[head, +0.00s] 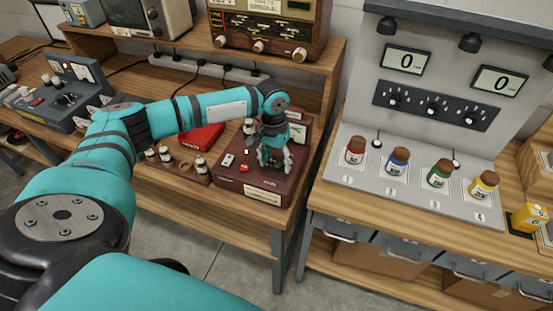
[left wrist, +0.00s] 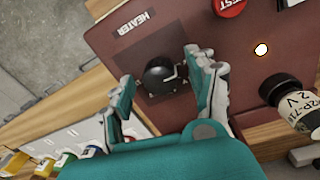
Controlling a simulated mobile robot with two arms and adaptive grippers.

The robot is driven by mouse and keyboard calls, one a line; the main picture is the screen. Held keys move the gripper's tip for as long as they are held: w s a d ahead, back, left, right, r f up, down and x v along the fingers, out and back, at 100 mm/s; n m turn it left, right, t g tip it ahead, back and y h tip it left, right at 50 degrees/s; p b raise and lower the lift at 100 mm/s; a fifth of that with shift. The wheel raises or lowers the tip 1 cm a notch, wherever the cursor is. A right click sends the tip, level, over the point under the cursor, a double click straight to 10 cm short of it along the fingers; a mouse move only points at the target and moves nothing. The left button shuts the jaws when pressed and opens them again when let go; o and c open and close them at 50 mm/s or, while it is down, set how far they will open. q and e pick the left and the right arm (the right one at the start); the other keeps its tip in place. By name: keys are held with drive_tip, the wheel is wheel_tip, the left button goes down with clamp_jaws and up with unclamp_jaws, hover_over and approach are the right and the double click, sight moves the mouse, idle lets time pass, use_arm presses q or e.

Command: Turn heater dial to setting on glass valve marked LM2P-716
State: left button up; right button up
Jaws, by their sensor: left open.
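The black heater dial (left wrist: 160,75) sits on a dark square plate on the maroon tester (left wrist: 100,55), beside the label HEATER (left wrist: 133,22). My left gripper (left wrist: 159,67) is open, with its fingers on either side of the dial; I cannot tell whether they touch it. In the head view my left gripper (head: 275,162) is over the right part of the tester (head: 228,194) and hides the dial. The glass valve (left wrist: 296,98) stands at the right of the left wrist view. Its partly cut-off label reads about "2P-71" and "2 V". My right gripper is out of view.
A red TEST button (left wrist: 230,6) and a lit lamp (left wrist: 262,49) are on the tester. Several small valves (head: 200,166) stand in a rack to its left, near a red box (head: 201,137). A radio (head: 268,28) is on the shelf above. Several coloured jars (head: 397,162) stand on the right bench.

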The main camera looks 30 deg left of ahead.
use_arm(q)
drive_tip(key=c, duration=1.1)
drive_tip(key=shift+r+m+p, duration=0.15)
drive_tip(key=shift+m+p, duration=0.35)
drive_tip(key=shift+p, duration=0.3)
drive_tip(key=shift+c, duration=0.2)
drive_tip(key=shift+m+p, duration=1)
drive_tip(key=shift+m, duration=0.1)
drive_tip(key=m+p, duration=0.1)
drive_tip(key=m, duration=0.1)
drive_tip(key=shift+m, duration=0.3)
drive_tip(key=shift+w+m+p, duration=0.1)
drive_tip(key=shift+m+p, duration=0.6)
drive_tip(key=shift+m, duration=0.7)
drive_tip(key=shift+a, duration=0.1)
drive_tip(key=o, duration=1.1)
